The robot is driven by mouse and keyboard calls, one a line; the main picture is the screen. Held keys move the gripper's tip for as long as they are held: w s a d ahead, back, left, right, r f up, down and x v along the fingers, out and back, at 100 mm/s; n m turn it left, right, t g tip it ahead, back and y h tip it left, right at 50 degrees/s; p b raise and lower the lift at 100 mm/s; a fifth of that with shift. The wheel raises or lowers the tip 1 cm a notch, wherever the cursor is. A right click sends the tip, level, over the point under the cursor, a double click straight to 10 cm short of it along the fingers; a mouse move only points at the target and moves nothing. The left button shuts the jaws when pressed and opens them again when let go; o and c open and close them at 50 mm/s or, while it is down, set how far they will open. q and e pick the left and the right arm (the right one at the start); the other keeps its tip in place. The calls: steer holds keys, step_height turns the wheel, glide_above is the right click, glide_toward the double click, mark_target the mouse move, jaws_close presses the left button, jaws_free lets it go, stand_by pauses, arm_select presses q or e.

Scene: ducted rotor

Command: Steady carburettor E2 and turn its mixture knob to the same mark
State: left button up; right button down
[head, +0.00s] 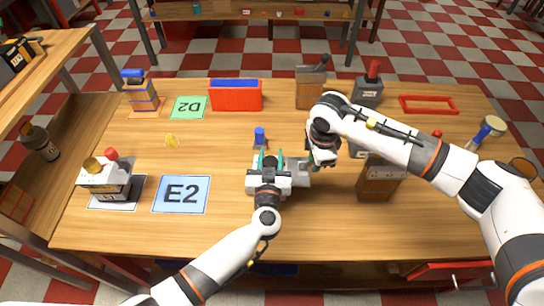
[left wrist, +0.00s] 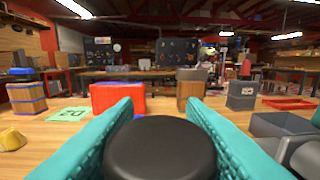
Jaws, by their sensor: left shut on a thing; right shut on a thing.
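A black round knob (left wrist: 160,148) sits between the teal fingers of my left gripper (head: 271,161) and fills the bottom middle of the left wrist view. My left gripper is shut on it near the table's middle. A pale grey body (head: 296,174) shows beside that gripper in the head view. I cannot tell how much of it is carburettor and how much gripper. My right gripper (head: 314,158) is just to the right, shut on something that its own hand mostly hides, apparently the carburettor. The knob's marks cannot be read. The blue E2 card (head: 181,194) lies flat to the left.
A grey unit with a red knob (head: 106,182) stands left of the card. A brown box (head: 379,181) stands under my right arm. The front left tabletop is clear.

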arm_select(q)
steer(key=shift+a+n+y, duration=0.1)
steer(key=shift+n+y, duration=0.8)
steer(key=shift+y, duration=0.5)
steer(key=o, duration=1)
steer(key=s+d, duration=0.1)
steer(key=s, duration=1.1)
steer(key=shift+d, duration=0.3)
